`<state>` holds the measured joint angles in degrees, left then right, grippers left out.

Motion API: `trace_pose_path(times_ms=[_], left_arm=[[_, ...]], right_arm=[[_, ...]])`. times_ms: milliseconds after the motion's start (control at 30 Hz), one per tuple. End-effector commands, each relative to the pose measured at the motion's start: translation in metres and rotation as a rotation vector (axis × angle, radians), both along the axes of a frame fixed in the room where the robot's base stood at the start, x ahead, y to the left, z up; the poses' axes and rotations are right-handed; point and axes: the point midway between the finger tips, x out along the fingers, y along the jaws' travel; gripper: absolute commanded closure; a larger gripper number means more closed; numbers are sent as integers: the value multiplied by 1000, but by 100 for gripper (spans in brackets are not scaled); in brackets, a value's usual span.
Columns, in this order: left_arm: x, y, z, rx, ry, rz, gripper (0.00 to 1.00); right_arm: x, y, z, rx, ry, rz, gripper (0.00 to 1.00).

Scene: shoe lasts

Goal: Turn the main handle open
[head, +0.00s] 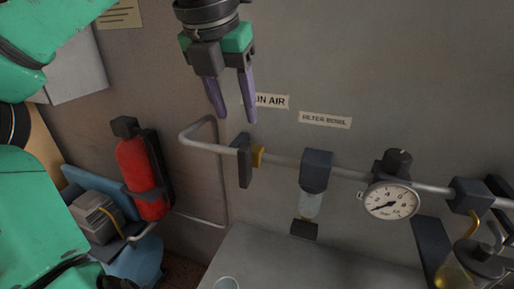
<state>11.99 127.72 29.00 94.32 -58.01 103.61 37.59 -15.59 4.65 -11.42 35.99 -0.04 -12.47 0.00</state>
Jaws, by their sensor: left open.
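The main handle (244,162) is a dark grey upright lever on the grey air pipe, below a white label (271,101) whose visible part reads "IN AIR". The lever stands across the run of the pipe. My left gripper (236,117) hangs from the top, its two purple fingers pointing down and apart, with nothing between them. Its tips show a little above the lever, in front of the wall and partly over the label. I see no contact. My right gripper is not in view.
The pipe (283,160) runs right to a filter bowl (310,203), a round gauge (391,201) and an oil-coloured bowl (458,272). A red extinguisher (140,178) and a compressor (97,217) stand at left. A grey bench top (290,262) lies below.

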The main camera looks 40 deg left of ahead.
Motion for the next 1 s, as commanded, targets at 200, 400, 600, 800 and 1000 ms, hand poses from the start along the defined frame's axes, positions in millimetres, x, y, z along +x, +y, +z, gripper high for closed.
trace_pose_path(times_ms=[200, 400, 600, 800, 1000], left_arm=[[19, 6, -50, -6, 3, -4, 48], [36, 12, -97, -7, 2, -2, 48], [45, 16, -119, -5, -1, 0, 48], [46, 16, -121, -4, -2, 0, 48], [46, 16, -121, -4, -2, 0, 100]], right_arm=[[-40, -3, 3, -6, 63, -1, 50], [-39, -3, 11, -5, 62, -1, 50], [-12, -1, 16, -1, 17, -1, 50], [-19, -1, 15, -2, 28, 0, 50], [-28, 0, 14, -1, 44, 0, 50]])
